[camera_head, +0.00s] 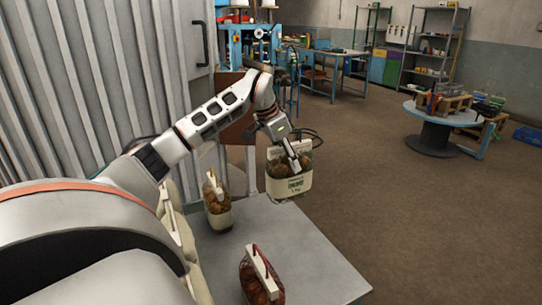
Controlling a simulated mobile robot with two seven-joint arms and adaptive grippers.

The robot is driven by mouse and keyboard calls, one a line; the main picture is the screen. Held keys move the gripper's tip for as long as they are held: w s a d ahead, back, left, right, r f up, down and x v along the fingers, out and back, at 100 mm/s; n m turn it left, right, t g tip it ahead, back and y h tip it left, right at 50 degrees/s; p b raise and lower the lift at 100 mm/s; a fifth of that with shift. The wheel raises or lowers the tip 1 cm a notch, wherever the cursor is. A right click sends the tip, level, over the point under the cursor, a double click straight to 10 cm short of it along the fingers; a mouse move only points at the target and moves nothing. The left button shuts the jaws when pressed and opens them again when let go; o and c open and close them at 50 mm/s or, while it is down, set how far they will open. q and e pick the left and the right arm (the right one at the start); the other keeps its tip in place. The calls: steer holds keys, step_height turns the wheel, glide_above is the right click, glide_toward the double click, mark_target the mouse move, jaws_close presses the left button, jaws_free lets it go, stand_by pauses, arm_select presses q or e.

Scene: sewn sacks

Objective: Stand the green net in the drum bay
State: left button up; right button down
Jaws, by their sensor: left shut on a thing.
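My left gripper (296,163) is shut on the top of a net (289,185) with a cream band and green lettering, which I take to be the green net. The net hangs roughly upright at the far right edge of the grey table; I cannot tell whether its bottom is clear of the top. Its contents look brownish through the mesh, and the gripper's fingers cover part of it. I cannot make out which place is the drum bay. My right gripper is not in view.
On the grey table (310,255) stand another net (219,219) with a pale tag and a red net (262,290) in front. Pale sacks (183,240) lie along its left side. A round table (432,109) with wooden crates is far right. Open floor lies between.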

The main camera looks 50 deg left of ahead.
mark_target(274, 179)
arm_select(q)
step_height(274, 179, down, 17)
steer(key=shift+f, duration=0.15)
stand_by(0.5)
steer(key=o, duration=2.1)
steer(key=shift+d+f, duration=0.1)
steer(key=shift+f, duration=0.1)
steer(key=b+v, duration=0.1)
steer(key=v, duration=1.1)
steer(key=shift+s+r, duration=0.1)
steer(key=shift+r, duration=0.05)
